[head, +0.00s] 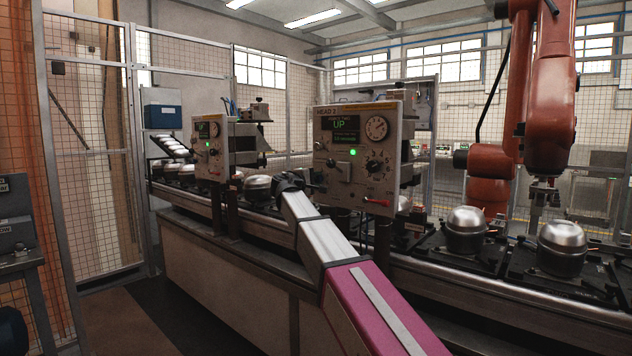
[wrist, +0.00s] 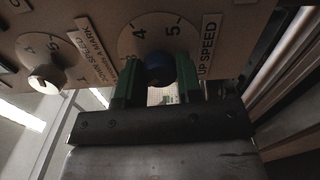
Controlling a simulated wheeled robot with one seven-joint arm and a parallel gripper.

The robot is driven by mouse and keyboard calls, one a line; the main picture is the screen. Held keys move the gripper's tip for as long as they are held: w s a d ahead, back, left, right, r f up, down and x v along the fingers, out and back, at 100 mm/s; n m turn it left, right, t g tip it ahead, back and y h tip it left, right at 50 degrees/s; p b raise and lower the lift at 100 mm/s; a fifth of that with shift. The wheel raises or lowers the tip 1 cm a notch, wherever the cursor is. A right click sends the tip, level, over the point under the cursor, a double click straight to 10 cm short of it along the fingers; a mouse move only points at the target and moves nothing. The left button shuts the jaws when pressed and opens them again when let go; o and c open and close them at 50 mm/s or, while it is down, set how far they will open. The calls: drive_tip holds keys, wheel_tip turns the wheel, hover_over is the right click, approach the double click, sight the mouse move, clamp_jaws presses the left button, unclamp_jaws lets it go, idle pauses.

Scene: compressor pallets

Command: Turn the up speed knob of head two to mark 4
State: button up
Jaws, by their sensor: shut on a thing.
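In the wrist view my gripper (wrist: 158,84) has its two green fingers on either side of a dark blue knob (wrist: 160,66), shut on it. The knob sits on a pale dial with marks 4 and 5 showing above it, beside the label UP SPEED (wrist: 208,46). The knob's pointer and the dial's lower part are hidden, so I cannot read its setting. A cream knob (wrist: 46,78) on the down speed dial is to the left. In the head view the head two panel (head: 322,185) shows a lit UP display and a green lamp. My fingertips cannot be made out there.
A second control panel (head: 202,170) stands further left along the line. Silver compressors (head: 466,232) sit on dark pallets along the conveyor. An orange robot arm (head: 550,100) stands at the right.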

drive_tip(key=m, duration=0.4)
drive_tip(key=shift+m, duration=0.3)
drive_tip(key=m, duration=0.9)
drive_tip(key=shift+s, duration=0.1)
drive_tip(key=m, duration=0.4)
drive_tip(key=shift+d+m, duration=0.1)
drive_tip(key=shift+m, duration=0.3)
drive_tip(key=o, duration=0.9)
